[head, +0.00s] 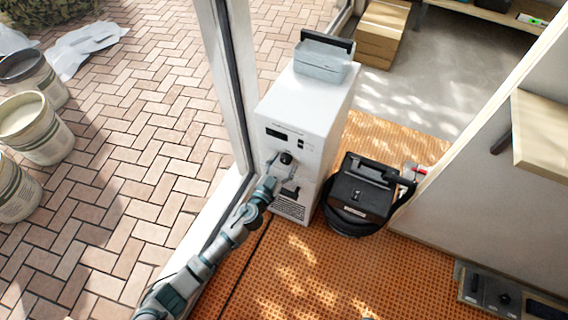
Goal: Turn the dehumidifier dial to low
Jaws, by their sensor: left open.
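The dehumidifier (308,103) is a tall white unit standing by the door frame. Its front panel has a dark display, small buttons and a black round dial (286,158). My left arm reaches up from the bottom left. My left gripper (282,163) is open at the front panel, with its fingers on both sides of the dial. I cannot tell whether the fingers touch the dial. The dial's markings are too small to read. My right gripper is not in view.
A black case-like machine (361,193) stands close to the right of the dehumidifier. A grey box (322,60) sits on its top. The door frame (226,80) runs close along the left. Orange matting (300,270) in front is mostly clear. Buckets (37,128) stand outside, far left.

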